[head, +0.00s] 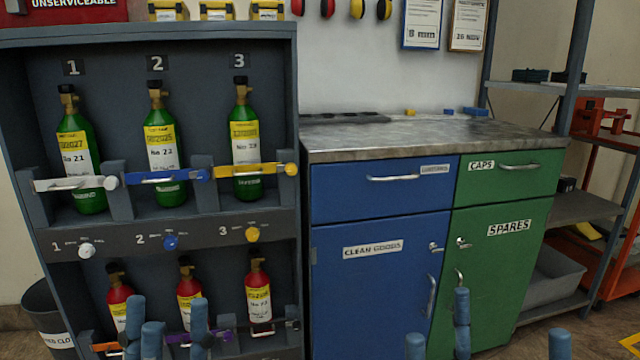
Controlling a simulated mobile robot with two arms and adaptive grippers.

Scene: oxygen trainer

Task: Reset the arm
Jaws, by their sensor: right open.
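My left gripper (170,325) shows at the bottom left as blue fingertips in front of the lower rack. A gap shows between them, but the lower edge cuts off the rest, so I cannot tell whether it is open or shut. My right gripper (488,335) is at the bottom right, in front of the cabinet. Its blue fingers are spread wide, with nothing seen between them. No separate object called an arm is identifiable; my arm links are out of view.
A dark rack (165,237) holds green bottles (163,150) behind white, blue and yellow bars, with red bottles (258,295) below. Right of it stands a blue and green cabinet (375,285) with a grey worktop (430,138). Shelves (585,208) stand farther right.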

